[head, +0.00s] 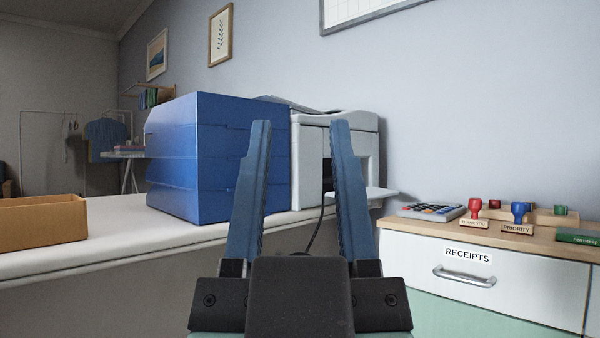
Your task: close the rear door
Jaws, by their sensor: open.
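A pale grey printer (310,165) stands on the white counter, behind and to the right of a blue stacked-tray cabinet. A light flap (367,194) sticks out level from the low right side of the printer, beside a dark opening. It looks like an open door, but I cannot tell for sure that it is the rear door. My gripper (301,125) is open and empty, its two blue fingers pointing up and forward. In the picture the right finger crosses in front of the printer and hides part of the opening and flap. The left finger overlaps the blue cabinet.
The blue cabinet (215,155) stands left of the printer. A dark cable (318,228) hangs by the counter (110,242). A cardboard box (40,222) sits at left. At right, a drawer unit (505,275) carries a calculator (432,211) and several stamps.

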